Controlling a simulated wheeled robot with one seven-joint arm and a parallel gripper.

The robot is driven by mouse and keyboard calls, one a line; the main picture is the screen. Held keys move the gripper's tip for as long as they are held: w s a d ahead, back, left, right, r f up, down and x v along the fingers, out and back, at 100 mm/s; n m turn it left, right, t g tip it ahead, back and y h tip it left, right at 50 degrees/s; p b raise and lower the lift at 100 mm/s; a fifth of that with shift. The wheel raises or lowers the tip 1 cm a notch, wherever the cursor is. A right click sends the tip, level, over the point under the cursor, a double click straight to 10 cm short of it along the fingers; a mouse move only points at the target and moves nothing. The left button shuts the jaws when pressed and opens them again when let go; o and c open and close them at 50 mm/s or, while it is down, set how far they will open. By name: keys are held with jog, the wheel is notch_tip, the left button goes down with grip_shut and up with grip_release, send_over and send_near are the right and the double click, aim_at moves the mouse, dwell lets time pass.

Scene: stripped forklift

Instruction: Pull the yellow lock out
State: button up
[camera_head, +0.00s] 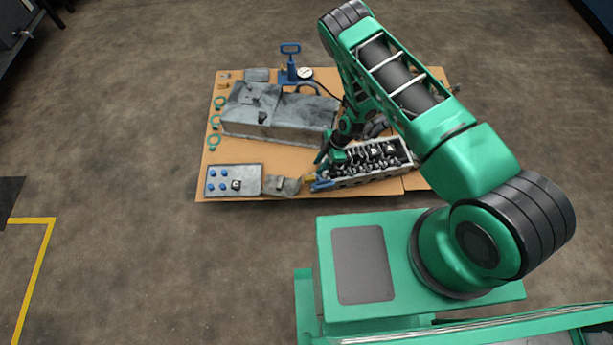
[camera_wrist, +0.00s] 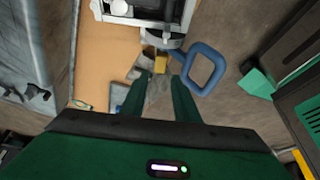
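The yellow lock (camera_wrist: 161,65) is a small yellow block at the end of the grey metal part, beside the blue loop handle (camera_wrist: 204,68). In the head view the lock (camera_head: 308,178) shows as a small yellow patch left of the engine block. My gripper (camera_wrist: 161,80) is open, with its two green fingers pointing toward the lock, one on each side of it in the picture. The wrist view does not show whether the fingers touch it. In the head view my gripper (camera_head: 325,155) hangs over the left end of the engine block, partly hidden by the arm.
The engine block (camera_head: 372,163) lies on a brown board (camera_head: 245,194). A grey box with blue knobs (camera_head: 232,180), a large grey metal case (camera_head: 275,113), green rings (camera_head: 214,142) and a blue pump with a gauge (camera_head: 290,62) share the board.

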aim_at(310, 177)
jog(key=x, duration=0.9)
jog(key=shift+f, duration=0.15)
